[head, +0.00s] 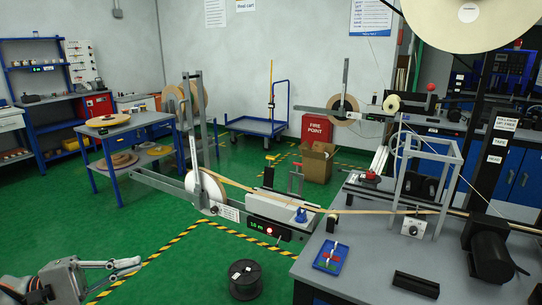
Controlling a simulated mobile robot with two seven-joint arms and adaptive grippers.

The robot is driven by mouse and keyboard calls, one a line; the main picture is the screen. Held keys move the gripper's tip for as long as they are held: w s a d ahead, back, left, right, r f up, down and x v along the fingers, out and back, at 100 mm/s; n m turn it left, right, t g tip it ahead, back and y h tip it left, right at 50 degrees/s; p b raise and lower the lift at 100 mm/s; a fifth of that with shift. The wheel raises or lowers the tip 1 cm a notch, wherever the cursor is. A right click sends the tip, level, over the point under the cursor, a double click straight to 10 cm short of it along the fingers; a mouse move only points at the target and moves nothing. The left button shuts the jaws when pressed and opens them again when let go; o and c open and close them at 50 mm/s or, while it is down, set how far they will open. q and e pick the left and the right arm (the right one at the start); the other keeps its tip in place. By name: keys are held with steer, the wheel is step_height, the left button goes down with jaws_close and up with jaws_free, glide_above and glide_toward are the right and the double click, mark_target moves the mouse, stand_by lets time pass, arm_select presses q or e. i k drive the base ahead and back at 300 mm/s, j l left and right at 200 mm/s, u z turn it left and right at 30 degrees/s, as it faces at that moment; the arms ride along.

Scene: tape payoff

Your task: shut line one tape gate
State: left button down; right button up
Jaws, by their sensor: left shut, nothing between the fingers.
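My left gripper (134,265) is at the lower left, shut and empty, over the green floor. It is well apart from the tape line. A tan tape (240,187) runs from a white reel (205,190) across a grey unit (275,209) with a lit display (262,228), then on to the bench at the right. An upright red-handled part (296,178) stands behind the unit, and a blue knob (301,215) sits at its right end. I cannot tell which part is the gate or whether it is shut. My right gripper is not in view.
A black spool (245,279) stands on the floor in front of the unit. The grey bench (345,285) holds a blue tray (330,257), a wire frame and a dark motor (490,258). A blue-framed table (125,130) stands at the left. Green floor between gripper and line is mostly clear.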

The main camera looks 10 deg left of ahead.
mark_target(269, 174)
steer(key=i+j+z, duration=0.15)
steer(key=j+z, duration=0.2)
steer(key=j, duration=0.6)
steer(key=j+z, duration=0.3)
steer(key=j, duration=0.6)
steer(key=j+z, duration=0.35)
steer(key=j, duration=0.6)
steer(key=i+j+z, duration=0.15)
steer(key=j, duration=0.15)
steer(key=j+z, duration=0.1)
steer(key=j, duration=0.2)
steer(key=i+j+z, duration=0.15)
steer(key=j, duration=0.15)
steer(key=i+j+z, duration=0.1)
steer(key=z, duration=0.25)
steer(key=i+j+z, duration=0.2)
steer(key=z, duration=0.2)
steer(key=l, duration=0.25)
steer(key=j, duration=0.15)
